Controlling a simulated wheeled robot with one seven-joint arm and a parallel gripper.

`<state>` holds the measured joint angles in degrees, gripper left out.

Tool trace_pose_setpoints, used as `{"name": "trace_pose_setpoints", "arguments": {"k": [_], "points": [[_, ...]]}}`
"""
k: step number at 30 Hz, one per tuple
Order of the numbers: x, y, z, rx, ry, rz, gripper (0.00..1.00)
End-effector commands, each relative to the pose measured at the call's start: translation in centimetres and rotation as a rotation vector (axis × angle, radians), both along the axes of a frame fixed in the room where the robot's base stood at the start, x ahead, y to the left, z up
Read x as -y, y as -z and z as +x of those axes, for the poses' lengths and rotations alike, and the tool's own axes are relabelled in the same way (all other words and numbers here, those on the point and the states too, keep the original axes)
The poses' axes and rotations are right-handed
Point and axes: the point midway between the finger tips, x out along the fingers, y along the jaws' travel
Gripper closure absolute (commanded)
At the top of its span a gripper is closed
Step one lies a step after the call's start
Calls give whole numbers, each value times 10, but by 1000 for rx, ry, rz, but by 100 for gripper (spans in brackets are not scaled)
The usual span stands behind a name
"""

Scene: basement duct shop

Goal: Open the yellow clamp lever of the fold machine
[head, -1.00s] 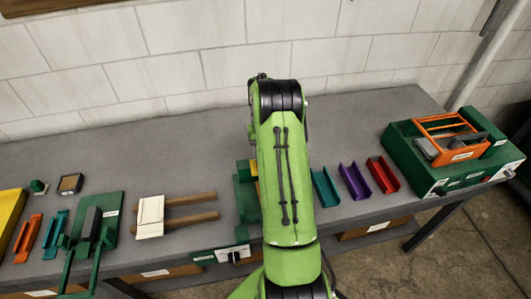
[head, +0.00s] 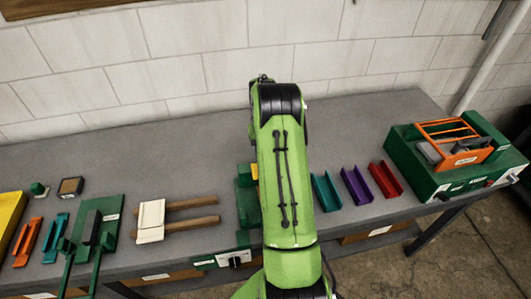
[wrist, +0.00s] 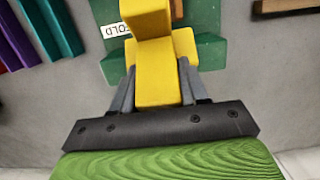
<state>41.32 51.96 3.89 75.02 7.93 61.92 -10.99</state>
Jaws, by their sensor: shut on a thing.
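The fold machine (head: 246,199) is a green block on the bench, mostly hidden behind my green arm in the head view. In the wrist view its green body (wrist: 208,52) carries a white label ending in "OLD". The yellow clamp lever (wrist: 158,68) fills the middle of the wrist view, with a raised block at its far end. A bit of yellow (head: 254,171) shows beside my arm in the head view. My gripper (wrist: 158,88) has its grey fingers on both sides of the lever, shut on it. The head view hides the gripper behind my arm.
Teal, purple (head: 356,185) and red channels lie right of my arm. A green machine with an orange frame (head: 456,142) stands at the bench's right end. A white-headed tool with wooden handles (head: 151,220) lies to the left. The bench behind is clear.

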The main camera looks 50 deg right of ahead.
Motion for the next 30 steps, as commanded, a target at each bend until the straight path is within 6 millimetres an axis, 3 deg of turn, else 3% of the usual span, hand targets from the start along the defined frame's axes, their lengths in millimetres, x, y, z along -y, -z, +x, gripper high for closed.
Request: {"name": "trace_pose_setpoints", "arguments": {"k": [16, 17, 18, 21, 30], "points": [[2, -1, 3, 10, -2, -8, 100], [2, -1, 3, 10, -2, -8, 53], [2, -1, 3, 10, -2, -8, 47], [1, -1, 2, 7, -1, -6, 35], [1, -5, 2, 4, -1, -4, 35]]}}
